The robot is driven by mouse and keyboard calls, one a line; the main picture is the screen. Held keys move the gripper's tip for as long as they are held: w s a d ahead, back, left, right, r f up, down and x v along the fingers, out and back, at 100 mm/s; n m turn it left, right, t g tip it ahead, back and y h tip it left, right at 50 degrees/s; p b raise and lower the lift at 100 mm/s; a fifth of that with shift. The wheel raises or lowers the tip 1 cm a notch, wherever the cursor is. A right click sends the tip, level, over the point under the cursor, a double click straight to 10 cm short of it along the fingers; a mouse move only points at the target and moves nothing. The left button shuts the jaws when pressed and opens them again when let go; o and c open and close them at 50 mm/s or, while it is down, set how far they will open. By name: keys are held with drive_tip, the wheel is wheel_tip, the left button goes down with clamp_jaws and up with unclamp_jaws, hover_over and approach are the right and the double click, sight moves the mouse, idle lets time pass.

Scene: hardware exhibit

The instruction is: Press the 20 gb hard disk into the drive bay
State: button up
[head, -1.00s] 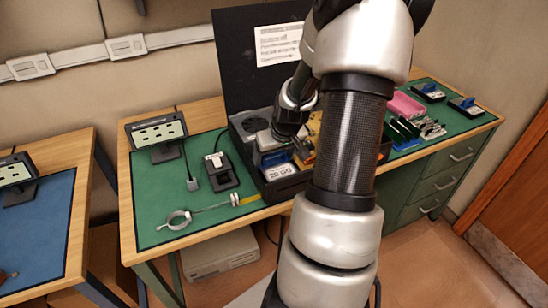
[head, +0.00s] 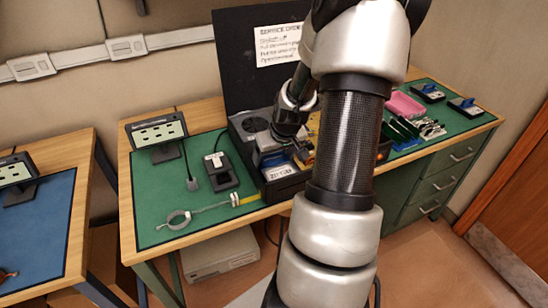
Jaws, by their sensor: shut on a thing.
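The 20 gb hard disk (head: 281,171) shows as a pale labelled face at the front of an open black case (head: 288,188). My gripper (head: 285,152) points down into this case, right above and behind the disk, and is shut on it. The fingers are small and partly hidden by the wrist and the case. The drive bay is around the disk in the front of the case; its inner edges cannot be made out, so I cannot tell how deep the disk sits.
The case's raised lid (head: 240,60) stands behind with a paper sheet. A fan (head: 255,125) is at the case's left.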

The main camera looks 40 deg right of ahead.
drive_tip(key=shift+s+a+f, duration=0.1)
drive_tip(key=shift+s+f, duration=0.2)
drive_tip(key=shift+f, duration=0.15)
drive_tip(key=o, duration=0.9)
drive_tip(key=shift+w+a, duration=0.1)
drive_tip(key=shift+a, duration=0.15)
drive_tip(key=c, duration=0.3)
drive_tip(key=shift+o, duration=0.6)
drive_tip(key=shift+w+r+p, duration=0.1)
drive_tip(key=shift+r+p, duration=0.15)
drive_tip(key=shift+p, duration=0.05)
drive_tip(key=shift+w+d+r+p, duration=0.2)
drive_tip(key=shift+r+p, duration=0.2)
drive_tip(key=shift+r, duration=0.2)
